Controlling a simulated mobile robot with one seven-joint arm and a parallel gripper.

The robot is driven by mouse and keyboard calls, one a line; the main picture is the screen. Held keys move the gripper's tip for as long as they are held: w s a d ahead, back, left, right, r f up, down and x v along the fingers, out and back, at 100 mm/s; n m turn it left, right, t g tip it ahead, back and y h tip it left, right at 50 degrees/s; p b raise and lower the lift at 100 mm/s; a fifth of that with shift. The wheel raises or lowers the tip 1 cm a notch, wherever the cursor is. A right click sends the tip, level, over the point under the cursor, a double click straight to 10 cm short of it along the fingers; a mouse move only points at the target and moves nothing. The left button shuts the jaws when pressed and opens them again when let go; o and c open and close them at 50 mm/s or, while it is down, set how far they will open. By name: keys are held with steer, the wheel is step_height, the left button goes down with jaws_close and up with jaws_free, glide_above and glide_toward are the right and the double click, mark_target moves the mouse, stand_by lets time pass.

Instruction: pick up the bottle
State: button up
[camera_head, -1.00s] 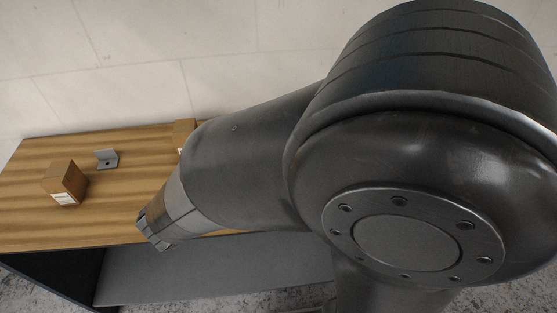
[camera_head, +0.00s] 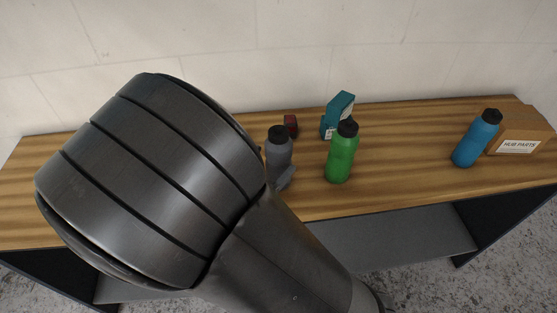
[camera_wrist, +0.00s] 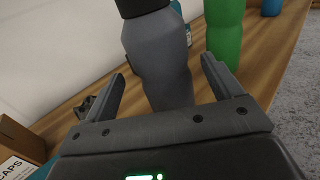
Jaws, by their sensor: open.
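Three bottles stand upright on the wooden bench top. A grey bottle with a black cap (camera_head: 279,150) stands nearest my arm in the head view. A green bottle (camera_head: 341,155) is to its right, and a blue bottle (camera_head: 476,140) is farther right. In the wrist view my gripper (camera_wrist: 168,82) is open, with the grey bottle (camera_wrist: 160,60) in front of and between its fingers. No finger clearly touches it. The green bottle (camera_wrist: 224,35) stands just beyond the right finger.
The bench (camera_head: 405,122) runs along a pale wall. A teal box (camera_head: 339,112) and small red object (camera_head: 291,125) stand behind the bottles. A cardboard "HUB PARTS" box (camera_head: 521,128) is at the right end. A box marked "CAPS" (camera_wrist: 20,150) is at left in the wrist view.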

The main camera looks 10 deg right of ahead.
mark_target(284, 127)
steer(key=x, duration=0.5)
steer(key=shift+d+r, duration=0.2)
steer(key=shift+r, duration=0.05)
steer(key=c, duration=1.1)
steer(key=shift+r, duration=0.15)
steer(key=shift+r, duration=4.85)
